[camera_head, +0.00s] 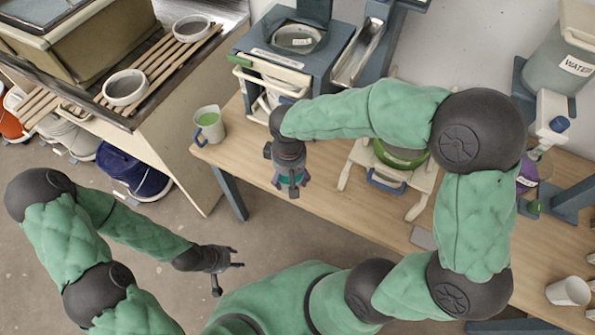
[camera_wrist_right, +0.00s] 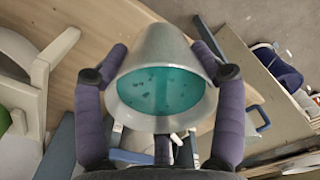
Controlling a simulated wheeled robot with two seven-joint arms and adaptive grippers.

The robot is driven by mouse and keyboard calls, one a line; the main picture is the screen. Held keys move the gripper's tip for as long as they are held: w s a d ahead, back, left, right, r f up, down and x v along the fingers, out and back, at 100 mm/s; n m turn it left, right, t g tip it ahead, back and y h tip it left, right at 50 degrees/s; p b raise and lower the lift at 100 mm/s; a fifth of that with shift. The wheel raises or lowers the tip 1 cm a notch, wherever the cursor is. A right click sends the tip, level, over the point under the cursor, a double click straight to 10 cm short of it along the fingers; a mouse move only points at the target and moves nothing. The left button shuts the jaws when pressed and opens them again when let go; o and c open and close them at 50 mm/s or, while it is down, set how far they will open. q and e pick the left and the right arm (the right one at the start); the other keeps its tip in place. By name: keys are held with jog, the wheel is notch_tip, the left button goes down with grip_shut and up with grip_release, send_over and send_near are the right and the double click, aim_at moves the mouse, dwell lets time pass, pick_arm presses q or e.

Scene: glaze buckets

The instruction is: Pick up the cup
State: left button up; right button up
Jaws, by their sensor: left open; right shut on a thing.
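A silver-grey cup (camera_wrist_right: 165,48) with teal inside, dotted with dark specks, fills the middle of the right wrist view. My right gripper (camera_wrist_right: 160,62) is shut on it, with one purple finger along each side. In the head view my right gripper (camera_head: 289,182) hangs near the front edge of the wooden table, and only a bit of teal shows between its fingers; the rest of the cup is hidden. My left gripper (camera_head: 228,266) is open and empty, low over the floor, away from the table.
A pitcher with green content (camera_head: 209,125) stands at the table's left end. A white cup (camera_head: 568,291) stands at the far right. A stand with a green bowl (camera_head: 400,155) is right of my right gripper. Buckets (camera_head: 132,172) sit on the floor at left.

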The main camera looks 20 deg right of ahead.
jog(key=shift+s+a+r+p, duration=0.2)
jog(key=shift+a+r, duration=0.2)
jog(key=shift+a, duration=0.4)
jog(key=shift+s+a+r+p, duration=0.2)
jog(key=shift+a+r, duration=0.15)
jog(key=shift+a, duration=0.45)
jog(key=shift+a, duration=0.15)
dwell(0.5)
jog(key=w+d+f+m, duration=0.3)
jog(key=w+d+f, duration=0.4)
jog(key=w, duration=0.2)
jog(key=shift+w+d+m, duration=0.2)
jog(key=shift+m, duration=0.1)
dwell(2.4)
jog(key=shift+a, duration=0.1)
